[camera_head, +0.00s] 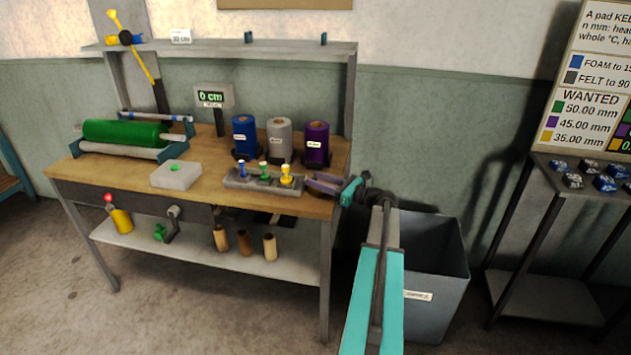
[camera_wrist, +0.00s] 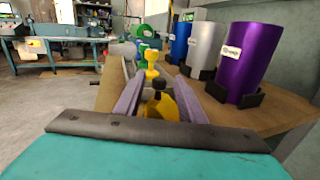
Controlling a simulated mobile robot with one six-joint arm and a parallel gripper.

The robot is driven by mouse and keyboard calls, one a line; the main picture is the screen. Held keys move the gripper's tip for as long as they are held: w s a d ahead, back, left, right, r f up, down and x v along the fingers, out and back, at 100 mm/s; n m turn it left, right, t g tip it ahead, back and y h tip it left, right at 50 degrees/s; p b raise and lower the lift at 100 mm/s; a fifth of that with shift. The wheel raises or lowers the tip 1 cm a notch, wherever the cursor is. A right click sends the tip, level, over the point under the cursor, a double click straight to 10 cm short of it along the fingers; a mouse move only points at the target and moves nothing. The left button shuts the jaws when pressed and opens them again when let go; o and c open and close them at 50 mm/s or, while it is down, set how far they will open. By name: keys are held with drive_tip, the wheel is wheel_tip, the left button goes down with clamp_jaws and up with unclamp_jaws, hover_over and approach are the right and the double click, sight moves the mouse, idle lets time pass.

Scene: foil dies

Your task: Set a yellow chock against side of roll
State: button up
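A yellow piece with a black knob (camera_wrist: 160,106), which may be the chock, shows low between my fingers in the wrist view. I cannot make it out in the head view. My gripper (camera_head: 324,182) is over the bench's right end; its two purple fingers (camera_wrist: 158,85) are apart, with the black knob between them and no clear contact. A large green roll (camera_head: 126,133) lies across the stand at the bench's left end. Blue (camera_head: 244,136), silver (camera_head: 279,138) and purple (camera_head: 317,143) rolls stand upright in black holders at the back.
A grey rack (camera_head: 237,181) holds blue, green and yellow stamp-like dies just left of my gripper. A pale block (camera_head: 175,175) and a display reading 0 cm (camera_head: 212,97) are on the bench (camera_head: 215,165). A grey bin (camera_head: 440,300) stands right of the bench.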

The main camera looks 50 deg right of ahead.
drive_tip(key=b+v, duration=0.2)
drive_tip(key=v, duration=0.8)
drive_tip(key=shift+s, duration=0.3)
